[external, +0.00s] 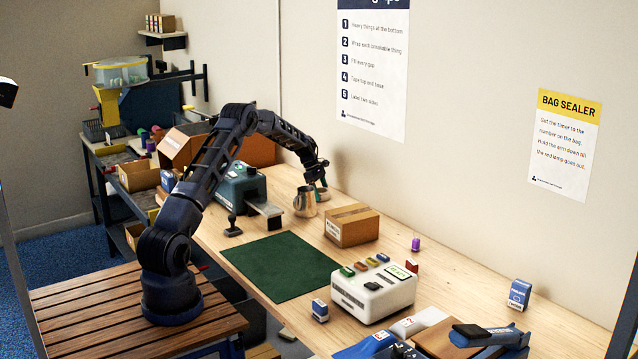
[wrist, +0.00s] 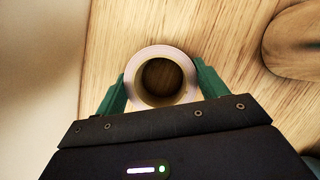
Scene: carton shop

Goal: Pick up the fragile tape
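The tape is a pale roll (wrist: 133,76) with an open middle, seen from above in the wrist view. The fingers of my gripper (wrist: 160,82) are apart, one green finger at each side of the roll. I see no clear gap between fingers and roll, but whether they press on it is not clear. In the external view my gripper (external: 319,186) points down at the back of the table, and the roll (external: 323,196) shows small below it, seemingly at table level. Any label on the roll is not readable.
A metal jug (external: 304,204) stands close beside my gripper. A closed carton (external: 352,226) is to the right and nearer. A dark green machine (external: 240,188) stands to the left. The wall is close behind. The green mat (external: 280,266) is clear.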

